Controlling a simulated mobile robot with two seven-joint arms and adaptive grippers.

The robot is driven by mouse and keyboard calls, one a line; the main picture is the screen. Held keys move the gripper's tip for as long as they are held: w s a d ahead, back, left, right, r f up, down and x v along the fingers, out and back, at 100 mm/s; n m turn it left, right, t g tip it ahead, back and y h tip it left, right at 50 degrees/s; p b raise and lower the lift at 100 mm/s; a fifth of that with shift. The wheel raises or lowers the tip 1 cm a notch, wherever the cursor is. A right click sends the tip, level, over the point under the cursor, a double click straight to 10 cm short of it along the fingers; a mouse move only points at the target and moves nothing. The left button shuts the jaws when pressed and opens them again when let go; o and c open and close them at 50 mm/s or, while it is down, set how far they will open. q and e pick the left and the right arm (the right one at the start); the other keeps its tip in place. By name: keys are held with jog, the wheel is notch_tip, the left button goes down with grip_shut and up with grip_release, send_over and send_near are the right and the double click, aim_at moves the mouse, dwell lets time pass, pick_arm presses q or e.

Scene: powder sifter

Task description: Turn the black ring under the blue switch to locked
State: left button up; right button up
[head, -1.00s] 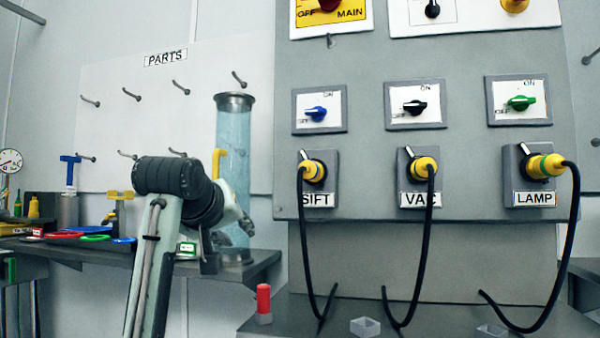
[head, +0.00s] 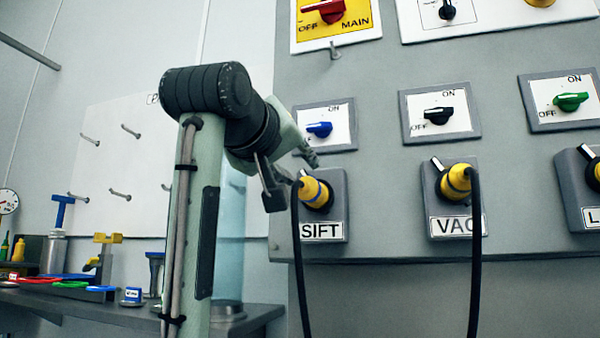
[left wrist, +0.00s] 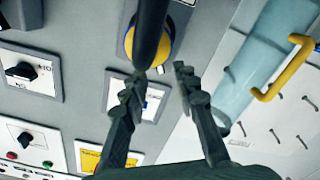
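The blue switch (head: 320,129) sits on the grey panel above the socket box marked SIFT (head: 336,222). A yellow plug (head: 314,192) with a black cable is in that socket. The black ring (head: 330,197) shows only as a dark edge around the plug; its pointer is hidden behind my fingers. My left gripper (head: 290,174) is open, its fingertips near the upper left of the plug; contact cannot be told. In the left wrist view the open, empty fingers (left wrist: 159,78) stand apart below the yellow plug (left wrist: 160,47), with the blue switch (left wrist: 147,103) partly behind one finger. My right gripper is out of view.
The VAC socket (head: 455,183) has its own plug, cable and white pointer, to the right. A black switch (head: 438,115) and a green switch (head: 571,101) are above. The SIFT cable (head: 299,265) hangs down below the gripper. A clear blue tube (head: 230,260) stands behind my left arm.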

pick_arm(q)
jog(key=shift+x, duration=1.05)
jog(key=shift+c, duration=0.4)
grip_shut()
